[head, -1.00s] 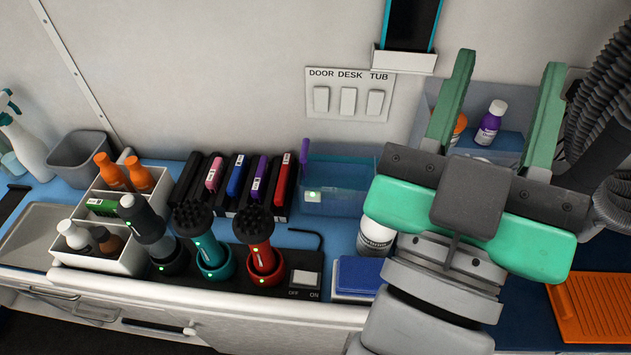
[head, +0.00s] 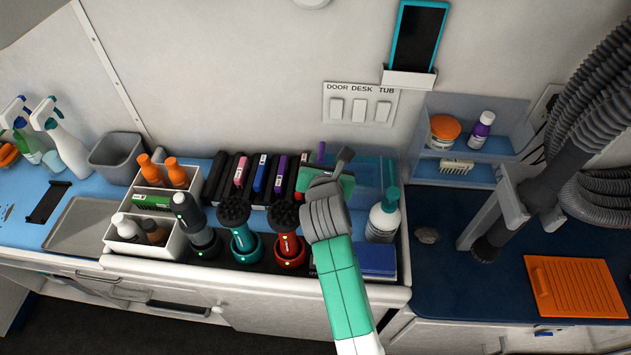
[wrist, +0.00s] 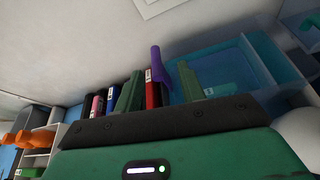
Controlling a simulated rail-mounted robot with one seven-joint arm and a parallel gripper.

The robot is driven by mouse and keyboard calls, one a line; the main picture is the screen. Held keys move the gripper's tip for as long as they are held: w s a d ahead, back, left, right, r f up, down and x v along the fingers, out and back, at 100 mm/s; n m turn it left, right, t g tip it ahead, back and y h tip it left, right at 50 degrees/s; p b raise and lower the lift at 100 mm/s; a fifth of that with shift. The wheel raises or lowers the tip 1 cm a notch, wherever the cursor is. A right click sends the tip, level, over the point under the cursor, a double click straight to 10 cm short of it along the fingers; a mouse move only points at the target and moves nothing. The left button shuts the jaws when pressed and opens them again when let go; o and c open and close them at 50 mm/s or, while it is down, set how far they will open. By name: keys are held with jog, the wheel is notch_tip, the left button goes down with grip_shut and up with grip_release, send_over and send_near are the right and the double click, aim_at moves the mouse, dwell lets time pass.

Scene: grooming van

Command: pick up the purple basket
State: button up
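I see no purple basket in either view. The purple things are an upright purple stick (head: 321,152) at the left end of a clear blue bin (head: 365,172), a purple-edged slab in a rack, and a purple bottle (head: 482,130) on the wall shelf. My gripper (wrist: 160,70) is open, its two green fingers spread. In the wrist view the purple stick (wrist: 157,65) shows between the fingers, beyond the palm; I cannot tell whether they touch it. In the head view my gripper is over the rack's right end, its fingertips hidden by my arm.
The slab rack (head: 238,180) stands left of my gripper. Several upright tools (head: 240,232) stand in front. A teal-topped pump bottle (head: 384,215) is close on the right. A white caddy (head: 150,205) with bottles stands left.

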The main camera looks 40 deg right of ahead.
aim_at(322, 151)
jog(key=shift+w+a+x, duration=0.1)
jog(key=shift+w+x, duration=0.05)
jog(key=shift+x, duration=1.7)
jog(key=shift+w+a+x, duration=0.1)
jog(key=shift+a+x, duration=0.05)
jog(key=shift+x, duration=1.75)
jog(key=shift+r, duration=0.1)
jog(key=shift+c, duration=0.2)
grip_shut()
